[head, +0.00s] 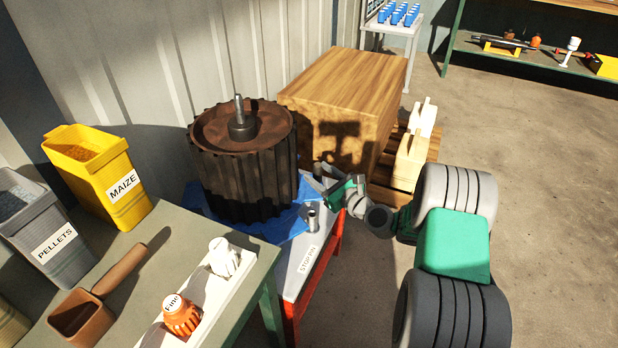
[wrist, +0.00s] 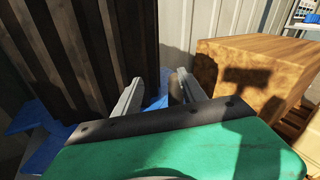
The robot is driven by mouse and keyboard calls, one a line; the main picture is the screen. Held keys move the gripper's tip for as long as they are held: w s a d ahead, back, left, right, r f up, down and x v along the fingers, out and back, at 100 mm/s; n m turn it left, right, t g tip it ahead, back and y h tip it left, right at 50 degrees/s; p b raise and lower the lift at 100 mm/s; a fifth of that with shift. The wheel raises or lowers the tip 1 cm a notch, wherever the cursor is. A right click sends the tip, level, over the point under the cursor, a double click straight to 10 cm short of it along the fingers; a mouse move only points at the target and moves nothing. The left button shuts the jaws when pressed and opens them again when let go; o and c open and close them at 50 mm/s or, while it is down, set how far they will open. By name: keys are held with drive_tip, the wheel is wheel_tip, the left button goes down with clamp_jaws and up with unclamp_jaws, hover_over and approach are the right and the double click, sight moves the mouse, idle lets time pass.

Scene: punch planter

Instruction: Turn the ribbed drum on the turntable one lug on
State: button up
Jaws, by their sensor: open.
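The ribbed drum (head: 243,170) is dark brown with upright ribs and stands upright on the blue turntable (head: 283,226). A spindle with a dark nut (head: 241,125) rises from its top. My gripper (head: 318,183) is at the right side of the drum, low on its height. In the wrist view my gripper (wrist: 160,82) has its two fingers apart with nothing clearly held between them. The drum's ribs (wrist: 85,50) fill the left of that view, close to the left finger. I cannot tell whether that finger touches a rib.
A wooden block (head: 345,85) stands on a pallet just behind my gripper. A metal pin (head: 312,219) stands on the red-legged stand's white top, by a label. A green-edged table in front holds a yellow maize bin (head: 100,178), a grey pellets bin (head: 45,225) and a scoop (head: 95,300).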

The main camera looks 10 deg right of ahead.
sight(321, 171)
drive_tip(key=shift+w+d+f+m+t+h, duration=0.15)
drive_tip(key=shift+w+d+f+m+t, duration=0.1)
drive_tip(key=shift+d+f+m, duration=0.35)
drive_tip(key=shift+w+d+f+m+t+h, duration=0.15)
drive_tip(key=shift+w+d+f+m, duration=0.2)
drive_tip(key=shift+f+m, duration=0.3)
drive_tip(key=shift+w+d+m, duration=0.15)
drive_tip(key=shift+d+m, duration=0.15)
drive_tip(key=shift+m, duration=0.05)
drive_tip(key=x, duration=0.2)
drive_tip(key=b+x, duration=0.1)
drive_tip(key=x, duration=0.2)
drive_tip(key=b+x, duration=0.1)
drive_tip(key=x, duration=0.1)
drive_tip(key=shift+w+a+r, duration=0.25)
drive_tip(key=shift+r, duration=0.1)
clamp_jaws()
